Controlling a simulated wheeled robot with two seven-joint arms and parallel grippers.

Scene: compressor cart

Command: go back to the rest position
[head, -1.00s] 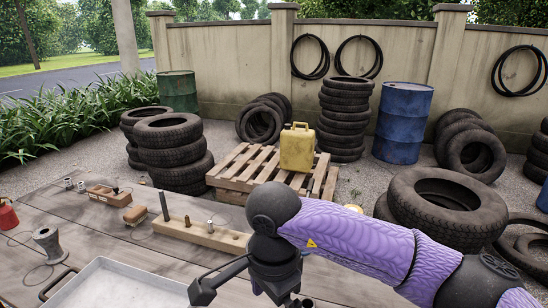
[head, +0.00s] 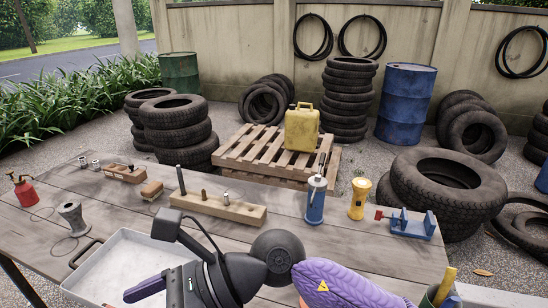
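My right arm (head: 345,287), with a purple sleeve and black joints, comes in along the bottom from the right. Its dark hand (head: 205,280) points left, low in the picture, over the near part of the wooden table and the white tray. A dark block on a stalk and a purple-and-black piece show at its left end. I cannot make out two fingertips, so whether it is open or shut is unclear. I see nothing held. My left gripper is out of view.
Tyres and a pallet stand behind.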

